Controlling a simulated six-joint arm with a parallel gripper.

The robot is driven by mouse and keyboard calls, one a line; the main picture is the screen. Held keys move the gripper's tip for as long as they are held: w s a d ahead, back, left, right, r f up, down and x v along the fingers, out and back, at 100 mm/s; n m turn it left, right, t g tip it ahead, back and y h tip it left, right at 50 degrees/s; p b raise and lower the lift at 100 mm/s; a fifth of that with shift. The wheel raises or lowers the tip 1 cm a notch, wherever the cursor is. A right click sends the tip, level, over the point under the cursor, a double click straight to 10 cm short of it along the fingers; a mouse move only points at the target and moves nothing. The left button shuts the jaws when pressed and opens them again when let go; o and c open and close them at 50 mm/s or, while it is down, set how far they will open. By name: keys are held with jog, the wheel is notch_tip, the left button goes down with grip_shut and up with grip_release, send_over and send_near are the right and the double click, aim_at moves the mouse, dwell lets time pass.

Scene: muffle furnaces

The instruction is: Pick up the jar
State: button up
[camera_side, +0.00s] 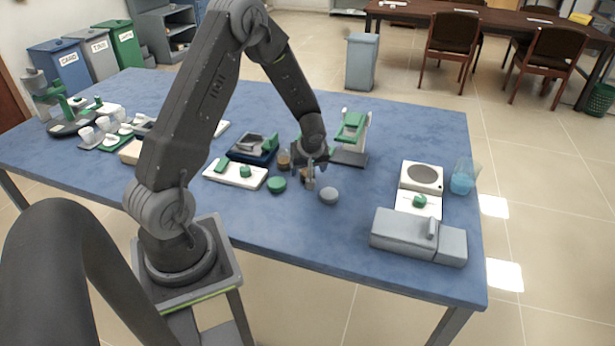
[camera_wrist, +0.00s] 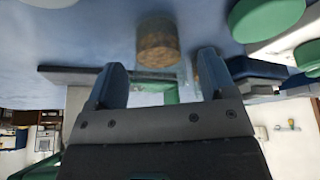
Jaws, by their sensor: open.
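A clear jar with brown, grainy contents (camera_wrist: 158,45) shows in the wrist view, ahead of and between the two fingers of my gripper (camera_wrist: 160,75). The fingers are spread apart, and I see no contact with the jar. In the side view, my gripper (camera_side: 310,176) hangs low over the blue table, fingers downward. A small brown-filled container (camera_side: 284,160) stands just left of it there. I cannot tell if this is the same jar, as the fingers hide part of that spot.
A green round piece (camera_side: 277,184) and a grey round piece (camera_side: 328,195) lie close to my gripper. A white tray (camera_side: 236,174) is at left, and a green and white device (camera_side: 352,136) stands behind. Blue table (camera_side: 300,238) is clear in front.

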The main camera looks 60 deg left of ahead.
jog(key=shift+x, duration=0.9)
jog(key=c, duration=1)
jog(key=shift+r, duration=0.15)
